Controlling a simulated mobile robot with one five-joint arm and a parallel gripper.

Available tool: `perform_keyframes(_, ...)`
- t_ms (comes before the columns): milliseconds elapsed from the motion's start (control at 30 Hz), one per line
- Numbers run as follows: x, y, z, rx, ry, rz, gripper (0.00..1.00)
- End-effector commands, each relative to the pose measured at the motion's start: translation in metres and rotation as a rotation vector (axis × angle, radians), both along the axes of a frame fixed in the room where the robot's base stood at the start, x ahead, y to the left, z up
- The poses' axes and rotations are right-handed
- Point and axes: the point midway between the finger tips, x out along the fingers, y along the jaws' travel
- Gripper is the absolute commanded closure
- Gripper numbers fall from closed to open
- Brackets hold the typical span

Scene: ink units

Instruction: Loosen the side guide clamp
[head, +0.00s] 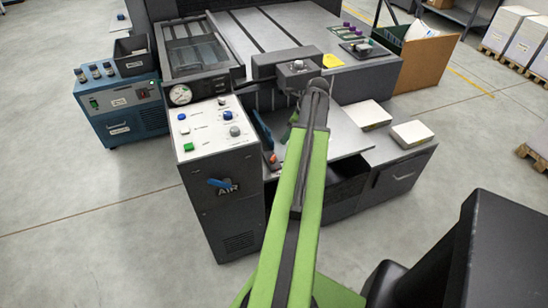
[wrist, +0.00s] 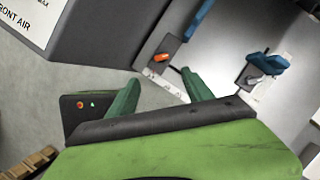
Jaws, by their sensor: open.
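My gripper (wrist: 162,88) is open and empty in the wrist view, its two green fingers spread apart. Beyond the fingertips is a dark block with an orange lever (wrist: 160,57) and a blue bar (wrist: 200,18) beside it. To the right is a blue piece (wrist: 272,63) with a grey lever (wrist: 255,80) on a dark plate. I cannot tell which is the side guide clamp. In the head view the orange lever (head: 273,158) shows left of my arm, near the pale feed board (head: 345,137). My arm hides most of the gripper and the other lever there.
A control cabinet (head: 215,150) with buttons stands close left of my arm; its corner fills the wrist view's upper left. Paper stacks (head: 365,115) sit on the right side of the machine. A blue unit (head: 122,105) stands far left. The floor in front is clear.

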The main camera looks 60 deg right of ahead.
Motion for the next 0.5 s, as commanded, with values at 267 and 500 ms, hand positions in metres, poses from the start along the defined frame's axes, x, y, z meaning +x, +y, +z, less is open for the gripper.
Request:
perform_keyframes(267, 0.010, -0.002, -0.046, 0.000, 0.000, -0.008, 0.41)
perform_keyframes(500, 0.030, 0.001, -0.097, 0.000, 0.000, -0.009, 0.41)
